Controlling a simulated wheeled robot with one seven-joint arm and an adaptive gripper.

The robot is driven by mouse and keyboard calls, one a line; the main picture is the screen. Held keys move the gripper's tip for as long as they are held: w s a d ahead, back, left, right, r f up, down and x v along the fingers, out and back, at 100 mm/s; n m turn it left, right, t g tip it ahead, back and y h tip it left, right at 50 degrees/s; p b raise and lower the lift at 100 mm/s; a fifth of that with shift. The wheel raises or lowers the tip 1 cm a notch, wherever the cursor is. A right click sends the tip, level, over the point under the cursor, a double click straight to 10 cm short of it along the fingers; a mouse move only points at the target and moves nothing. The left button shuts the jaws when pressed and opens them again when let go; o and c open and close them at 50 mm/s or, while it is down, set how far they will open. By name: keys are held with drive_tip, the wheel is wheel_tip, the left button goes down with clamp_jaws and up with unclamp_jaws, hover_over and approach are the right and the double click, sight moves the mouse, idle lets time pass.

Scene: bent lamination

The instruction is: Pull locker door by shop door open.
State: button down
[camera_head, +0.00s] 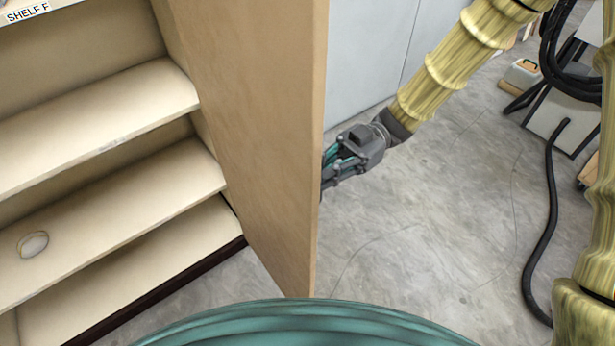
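The locker door (255,130) is a tan wooden panel. It stands swung out from the front of a wooden locker (110,105) whose shelves show on the left. My gripper (330,170) reaches in from the upper right, at the door's right edge and partly behind it. Its fingertips are hidden by the door, so I cannot tell whether they are open, shut or touching the panel.
A roll of tape (33,244) lies on a lower shelf. Grey panels (375,50) stand behind the door. A black hose (548,220) lies on the floor at the right, near a stand with a small box (523,73). The grey floor (420,230) right of the door is clear.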

drive_tip(key=c, duration=1.5)
unclamp_jaws()
drive_tip(key=shift+s, duration=0.1)
drive_tip(key=v, duration=1.2)
drive_tip(key=shift+f, duration=0.1)
